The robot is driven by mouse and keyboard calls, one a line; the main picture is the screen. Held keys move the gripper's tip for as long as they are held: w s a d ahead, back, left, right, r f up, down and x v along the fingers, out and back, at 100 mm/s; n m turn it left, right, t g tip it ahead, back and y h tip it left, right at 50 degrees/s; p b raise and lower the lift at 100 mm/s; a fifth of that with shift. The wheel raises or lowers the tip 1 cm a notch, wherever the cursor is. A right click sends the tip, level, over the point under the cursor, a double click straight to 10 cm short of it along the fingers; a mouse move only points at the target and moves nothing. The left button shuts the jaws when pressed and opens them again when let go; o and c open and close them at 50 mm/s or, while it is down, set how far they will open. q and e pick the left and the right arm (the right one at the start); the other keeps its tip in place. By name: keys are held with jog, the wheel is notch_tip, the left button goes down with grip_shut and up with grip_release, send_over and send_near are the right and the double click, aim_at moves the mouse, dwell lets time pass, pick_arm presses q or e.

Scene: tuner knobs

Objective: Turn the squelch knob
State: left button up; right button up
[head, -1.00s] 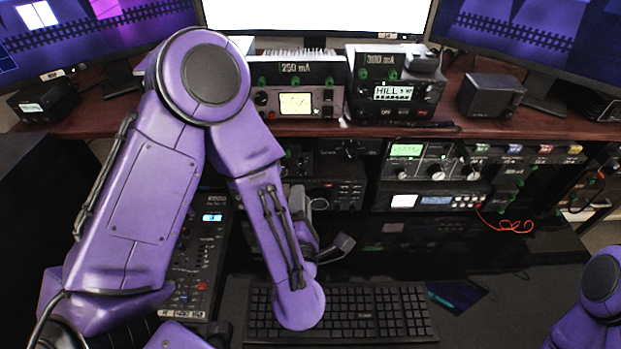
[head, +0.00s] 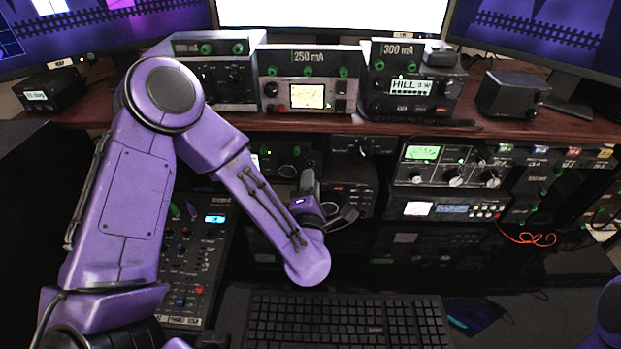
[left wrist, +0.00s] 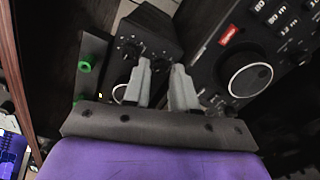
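No squelch label is readable, so I cannot tell which knob it is. My left gripper (head: 328,197) is in front of the dark radios under the shelf, its two grey fingers apart. A dark panel with a large round knob (left wrist: 250,80) and a red label is to the right. I cannot tell whether the fingers touch anything. My right gripper is out of view; only part of that arm shows.
A wooden shelf (head: 535,128) with several radios stands above the rack. A radio with a green display (head: 422,153) and several knobs is right of my gripper. A mixer panel (head: 195,245) is partly behind my left arm. A keyboard (head: 345,322) lies in front.

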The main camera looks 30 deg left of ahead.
pick_arm(q)
jog(key=shift+w+a, duration=0.15)
jog(key=shift+w, duration=0.2)
grip_shut()
jog(key=m, duration=0.5)
grip_release()
